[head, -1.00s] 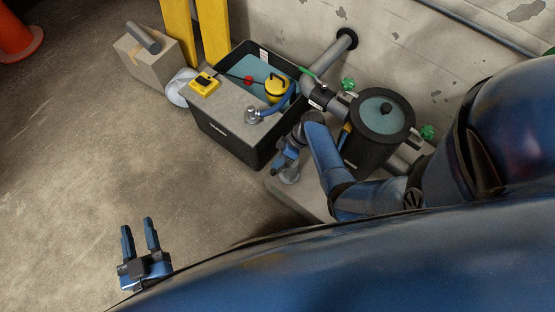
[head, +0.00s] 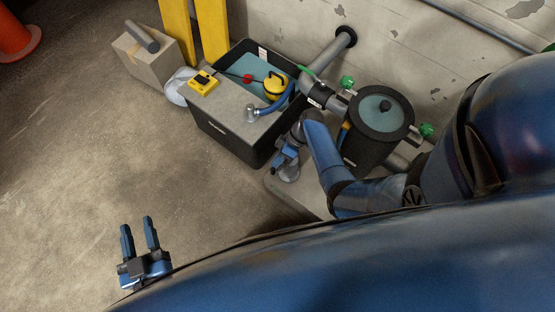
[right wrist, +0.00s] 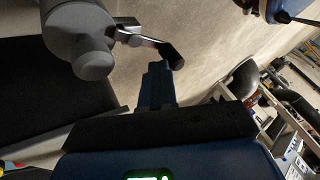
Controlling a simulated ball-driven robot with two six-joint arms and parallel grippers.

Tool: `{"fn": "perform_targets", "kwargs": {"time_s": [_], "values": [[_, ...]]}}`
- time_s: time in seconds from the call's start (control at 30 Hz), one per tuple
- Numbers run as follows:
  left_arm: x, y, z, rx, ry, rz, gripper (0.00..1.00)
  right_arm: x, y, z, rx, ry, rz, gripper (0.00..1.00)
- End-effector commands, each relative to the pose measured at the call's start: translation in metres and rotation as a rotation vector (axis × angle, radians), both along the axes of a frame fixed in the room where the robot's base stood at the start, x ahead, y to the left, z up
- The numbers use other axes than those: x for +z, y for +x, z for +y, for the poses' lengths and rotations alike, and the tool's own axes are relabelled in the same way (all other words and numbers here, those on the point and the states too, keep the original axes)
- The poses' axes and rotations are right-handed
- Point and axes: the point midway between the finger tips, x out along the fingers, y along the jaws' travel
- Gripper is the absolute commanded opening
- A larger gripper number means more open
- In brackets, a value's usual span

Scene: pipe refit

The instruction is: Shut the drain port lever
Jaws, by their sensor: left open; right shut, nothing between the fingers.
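A bright metal lever with a black grip (right wrist: 172,54) projects from a grey pipe fitting (right wrist: 82,30) in the right wrist view. I take it for the drain port lever; I cannot make it out in the head view. My right gripper (right wrist: 157,72) is shut and empty, its fingertips close to the black grip. Whether they touch it I cannot tell. In the head view my right gripper (head: 281,166) is low beside the dark cylindrical housing (head: 361,150). My left gripper (head: 138,236) is open and empty above bare floor at the lower left.
A black bin (head: 220,133) stands left of the housing, with a grey board (head: 228,106), a yellow device (head: 202,82) and a blue hose (head: 284,101) on top. Green-handled valves (head: 347,82) flank the housing. Yellow posts (head: 211,30) stand behind.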

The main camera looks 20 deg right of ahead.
Motion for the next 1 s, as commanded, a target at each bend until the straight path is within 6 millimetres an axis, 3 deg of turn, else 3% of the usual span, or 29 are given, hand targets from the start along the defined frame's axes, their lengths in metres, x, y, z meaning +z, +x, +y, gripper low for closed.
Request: {"fn": "perform_targets", "kwargs": {"time_s": [0.33, 1.0], "values": [[0.0, 0.0, 0.0, 0.0, 0.0, 0.0, 0.43, -0.001, -0.004, 0.004, 0.004, 0.01, 0.009, 0.0], [0.003, 0.0, 0.0, 0.0, 0.0, 0.0, 0.43, 0.0, -0.008, -0.013, 0.0, 0.004, 0.002, 0.0]]}}
